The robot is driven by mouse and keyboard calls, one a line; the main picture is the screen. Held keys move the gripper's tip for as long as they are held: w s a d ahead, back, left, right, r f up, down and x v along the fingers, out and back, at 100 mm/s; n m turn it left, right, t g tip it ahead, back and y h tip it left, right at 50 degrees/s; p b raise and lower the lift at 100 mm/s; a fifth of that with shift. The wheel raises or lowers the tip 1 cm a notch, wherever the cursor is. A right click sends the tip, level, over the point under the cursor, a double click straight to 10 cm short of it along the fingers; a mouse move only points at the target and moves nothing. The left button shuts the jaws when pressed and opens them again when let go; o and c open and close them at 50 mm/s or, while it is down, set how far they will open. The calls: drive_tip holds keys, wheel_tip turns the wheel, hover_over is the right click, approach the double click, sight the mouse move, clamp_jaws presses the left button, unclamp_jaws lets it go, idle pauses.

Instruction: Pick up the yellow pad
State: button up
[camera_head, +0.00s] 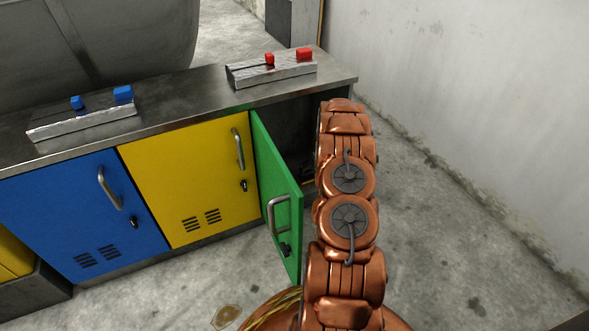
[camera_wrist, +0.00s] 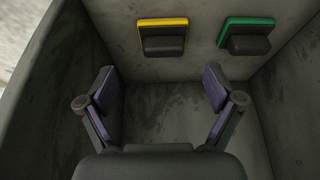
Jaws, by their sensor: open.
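The yellow pad (camera_wrist: 162,22) shows in the wrist view on the back wall of a dark grey compartment, at the upper middle. It is a flat yellow-edged plate with a black block (camera_wrist: 163,42) on its front. My gripper (camera_wrist: 159,86) is open, with its two purple-faced fingers spread wide and nothing between them. The pad lies beyond the fingertips, apart from them. In the head view my copper arm stands in front of the cabinet's right end; the gripper and the pad are hidden there.
A similar green pad (camera_wrist: 250,24) is to the right on the same wall. Compartment walls stand close on both sides. In the head view the green door (camera_head: 282,215) hangs open left of my arm. Blue (camera_head: 75,215) and yellow (camera_head: 185,185) doors are shut. Floor is clear at right.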

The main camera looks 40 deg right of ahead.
sight(306, 172)
drive_tip(key=x, duration=0.1)
drive_tip(key=b+x, duration=0.1)
drive_tip(key=x, duration=0.1)
drive_tip(key=shift+w+a, duration=0.1)
drive_tip(key=shift+w, duration=0.3)
drive_tip(key=shift+w+b+x, duration=0.15)
drive_tip(key=shift+b+x, duration=0.7)
drive_tip(key=shift+x, duration=0.35)
drive_tip(key=shift+w+b+x, duration=0.15)
drive_tip(key=shift+b+x, duration=0.65)
drive_tip(key=shift+x, duration=0.45)
drive_tip(key=shift+r, duration=0.2)
drive_tip(key=c, duration=1.3)
